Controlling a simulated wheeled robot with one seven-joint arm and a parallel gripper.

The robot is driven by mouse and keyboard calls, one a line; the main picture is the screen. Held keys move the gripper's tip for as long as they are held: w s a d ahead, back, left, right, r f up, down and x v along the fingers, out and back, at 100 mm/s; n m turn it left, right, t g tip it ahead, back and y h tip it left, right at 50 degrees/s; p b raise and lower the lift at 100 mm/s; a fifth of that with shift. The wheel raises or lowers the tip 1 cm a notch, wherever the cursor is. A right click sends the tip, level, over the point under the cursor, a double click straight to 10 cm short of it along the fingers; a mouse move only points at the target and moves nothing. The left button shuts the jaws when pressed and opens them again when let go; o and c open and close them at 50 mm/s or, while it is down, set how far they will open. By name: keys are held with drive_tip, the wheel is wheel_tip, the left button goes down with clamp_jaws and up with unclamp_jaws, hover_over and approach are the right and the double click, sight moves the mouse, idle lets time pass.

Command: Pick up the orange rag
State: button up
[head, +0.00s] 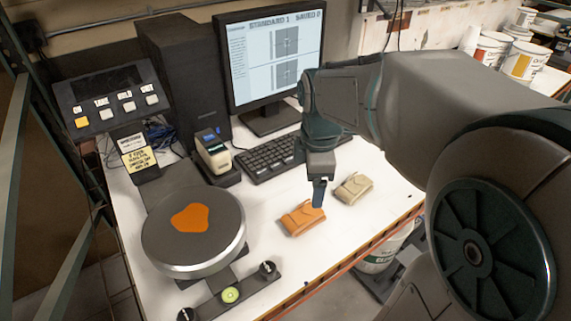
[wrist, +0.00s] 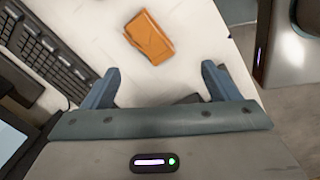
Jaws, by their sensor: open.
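The orange rag (head: 301,218) is a folded, flat bundle lying on the white table near its front edge. It also shows in the wrist view (wrist: 149,37), at the top, beyond the fingertips and slightly left of the middle between them. My gripper (head: 319,196) points down above the table, and in the head view its finger overlaps the rag's upper right side. In the wrist view my gripper (wrist: 160,70) has its two blue fingers wide apart with nothing between them. I see no contact with the rag.
A beige rag (head: 353,188) lies just right of the orange one. A keyboard (head: 268,158) and monitor (head: 275,60) stand behind. Small knobs (head: 230,294) sit at the front.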

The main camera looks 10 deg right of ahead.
drive_tip(key=w+f+n+g+b, duration=0.1)
drive_tip(key=w+f+n, duration=0.25)
drive_tip(key=n, duration=0.25)
hover_over(305, 213)
drive_tip(key=shift+n, duration=0.3)
drive_tip(key=f, duration=0.8)
drive_tip(key=shift+d+f, duration=0.2)
drive_tip(key=shift+a+f+p, duration=0.15)
drive_tip(key=shift+f+p, duration=0.2)
drive_tip(key=shift+f, duration=2.3)
drive_tip(key=c, duration=1.1)
